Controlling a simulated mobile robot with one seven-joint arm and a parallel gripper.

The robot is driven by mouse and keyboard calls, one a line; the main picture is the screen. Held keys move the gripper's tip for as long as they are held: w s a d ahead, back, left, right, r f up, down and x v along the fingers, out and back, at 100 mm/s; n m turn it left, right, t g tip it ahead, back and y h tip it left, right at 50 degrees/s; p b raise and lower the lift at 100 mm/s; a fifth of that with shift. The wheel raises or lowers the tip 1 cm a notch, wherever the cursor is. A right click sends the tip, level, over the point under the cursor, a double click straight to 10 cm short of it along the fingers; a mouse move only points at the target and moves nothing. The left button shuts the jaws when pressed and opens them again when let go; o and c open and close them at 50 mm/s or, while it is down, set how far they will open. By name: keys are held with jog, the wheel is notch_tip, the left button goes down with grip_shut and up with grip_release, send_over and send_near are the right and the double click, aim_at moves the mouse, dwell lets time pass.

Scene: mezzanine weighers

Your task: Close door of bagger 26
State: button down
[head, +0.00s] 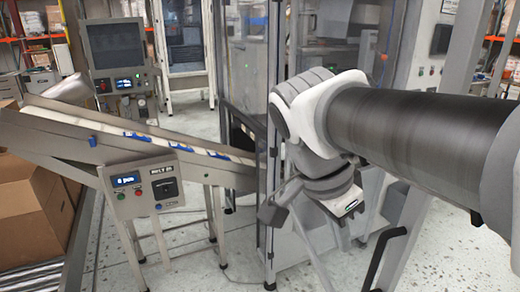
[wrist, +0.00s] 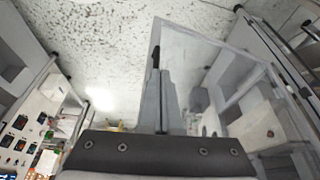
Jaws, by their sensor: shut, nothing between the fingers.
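The bagger is the tall machine with clear panels and a grey frame (head: 248,60) in the middle of the head view. Its door (head: 462,80) stands open at the right, a grey frame with a clear pane and a black handle (head: 386,255). In the wrist view the door's frame (wrist: 215,42) rises just beyond and right of the fingers. My gripper (head: 272,212) is shut and empty, low in front of the machine; its fingers also show in the wrist view (wrist: 163,78). Whether they touch the door I cannot tell. My arm hides part of the machine.
An inclined conveyor (head: 110,128) with blue-marked packs and a control box (head: 145,184) stands left of the machine. A screen panel (head: 116,45) is behind it. Cardboard boxes (head: 28,215) stand at the far left. Speckled floor shows between the legs.

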send_over(369, 275)
jog(key=a, duration=0.2)
notch_tip(369, 275, down, 9)
jog(key=shift+s+m, duration=0.3)
jog(key=shift+s, duration=0.05)
